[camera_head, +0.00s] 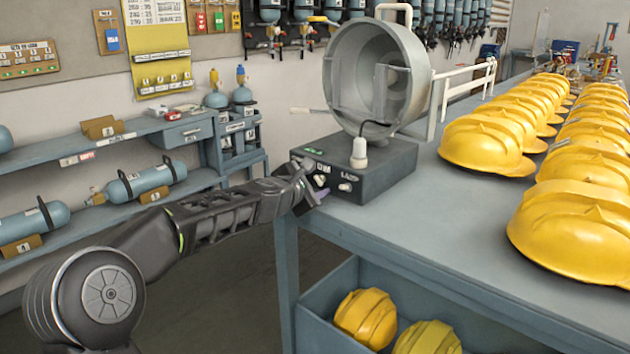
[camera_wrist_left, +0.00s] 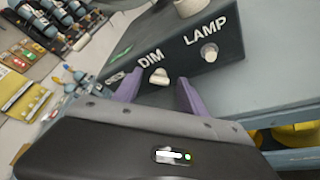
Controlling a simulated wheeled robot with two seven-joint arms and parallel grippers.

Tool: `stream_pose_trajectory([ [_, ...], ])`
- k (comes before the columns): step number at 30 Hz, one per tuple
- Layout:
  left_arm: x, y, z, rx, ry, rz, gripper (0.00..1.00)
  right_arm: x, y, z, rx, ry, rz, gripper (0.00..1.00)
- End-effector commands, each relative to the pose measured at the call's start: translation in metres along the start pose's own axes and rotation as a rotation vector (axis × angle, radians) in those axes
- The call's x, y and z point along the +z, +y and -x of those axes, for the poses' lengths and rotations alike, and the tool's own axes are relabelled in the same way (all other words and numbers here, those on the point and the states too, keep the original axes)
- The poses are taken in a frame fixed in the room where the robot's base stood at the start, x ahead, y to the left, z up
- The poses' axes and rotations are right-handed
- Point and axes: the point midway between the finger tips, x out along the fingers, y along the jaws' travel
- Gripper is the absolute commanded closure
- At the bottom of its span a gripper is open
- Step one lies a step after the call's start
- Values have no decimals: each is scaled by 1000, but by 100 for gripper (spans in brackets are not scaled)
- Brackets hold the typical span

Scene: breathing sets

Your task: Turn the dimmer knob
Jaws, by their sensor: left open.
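A dark control box (camera_head: 385,172) sits at the near left corner of the grey bench. Its front carries a pale dimmer knob (camera_wrist_left: 160,80) under the word DIM and a round lamp knob (camera_wrist_left: 209,52) under the word LAMP. The dimmer knob also shows in the head view (camera_head: 320,180), beside my gripper. My left gripper (camera_head: 311,183) is at the box's front, open. In the left wrist view its purple fingers (camera_wrist_left: 157,78) stand apart on either side of the dimmer knob; I cannot tell whether they touch it. My right gripper is not in view.
A large grey drum-shaped housing (camera_head: 375,78) and a white bulb-like fitting (camera_head: 359,153) stand at the box. Yellow helmets (camera_head: 487,143) line the bench (camera_head: 450,215) to the right. More helmets lie in a bin (camera_head: 315,300) below. Blue shelves with cylinders stand left.

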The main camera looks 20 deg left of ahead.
Motion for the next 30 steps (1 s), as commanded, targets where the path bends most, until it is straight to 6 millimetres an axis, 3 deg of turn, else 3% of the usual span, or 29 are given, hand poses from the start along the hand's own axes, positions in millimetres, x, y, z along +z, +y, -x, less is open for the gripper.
stream_pose_trajectory([
  [3,0,0,0,0,0,0,51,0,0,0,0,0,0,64],
  [21,0,0,0,0,0,0,100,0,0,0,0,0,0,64],
  [30,-1,-1,0,1,0,-3,100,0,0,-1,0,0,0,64],
])
